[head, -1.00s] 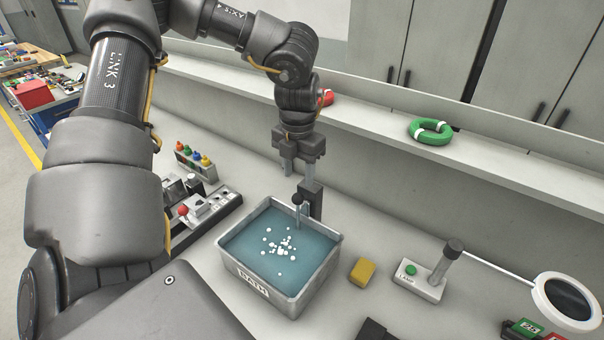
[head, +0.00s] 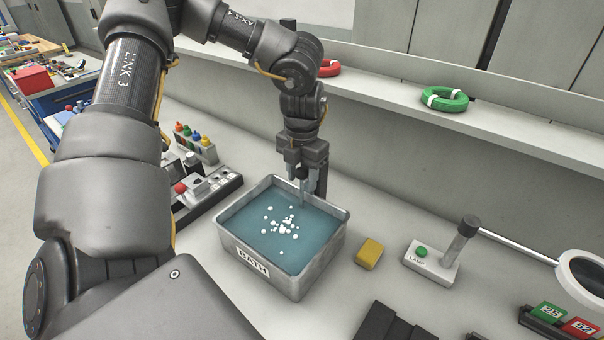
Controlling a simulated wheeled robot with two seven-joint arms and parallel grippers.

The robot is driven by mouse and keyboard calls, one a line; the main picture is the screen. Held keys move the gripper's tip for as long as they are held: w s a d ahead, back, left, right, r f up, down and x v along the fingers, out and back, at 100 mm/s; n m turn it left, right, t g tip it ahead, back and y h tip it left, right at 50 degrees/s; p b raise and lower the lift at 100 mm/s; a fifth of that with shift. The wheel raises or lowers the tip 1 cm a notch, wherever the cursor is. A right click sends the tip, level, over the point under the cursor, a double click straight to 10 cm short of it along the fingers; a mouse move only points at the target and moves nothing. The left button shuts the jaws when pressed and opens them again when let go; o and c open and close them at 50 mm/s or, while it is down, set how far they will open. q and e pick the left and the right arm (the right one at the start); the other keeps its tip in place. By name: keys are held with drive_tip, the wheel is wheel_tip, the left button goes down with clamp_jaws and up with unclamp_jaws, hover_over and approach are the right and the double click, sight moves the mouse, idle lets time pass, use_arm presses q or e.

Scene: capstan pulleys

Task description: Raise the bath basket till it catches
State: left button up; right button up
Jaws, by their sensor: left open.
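The bath (head: 254,265) is a grey metal tank with blue-green liquid, standing on the bench in the middle of the head view. Several small white dots show in the liquid; the basket's outline cannot be made out. A thin upright rod (head: 303,196) with a dark knob (head: 301,172) rises at the bath's back edge, beside a dark post. My left gripper (head: 303,176) points down over the back edge, at the knob. Its jaws are open, with the knob appearing between the fingers; contact cannot be told. My right gripper is not in view.
A yellow sponge-like block (head: 369,254) lies right of the bath, then a lamp box (head: 431,262) with a green button and an upright handle. A control panel (head: 207,190) and coloured bottles stand left. A shelf behind holds a green ring (head: 445,98) and a red one.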

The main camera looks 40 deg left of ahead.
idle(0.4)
use_arm(q)
drive_tip(key=shift+b, duration=0.3)
drive_tip(key=c, duration=0.8)
drive_tip(key=shift+c, duration=0.2)
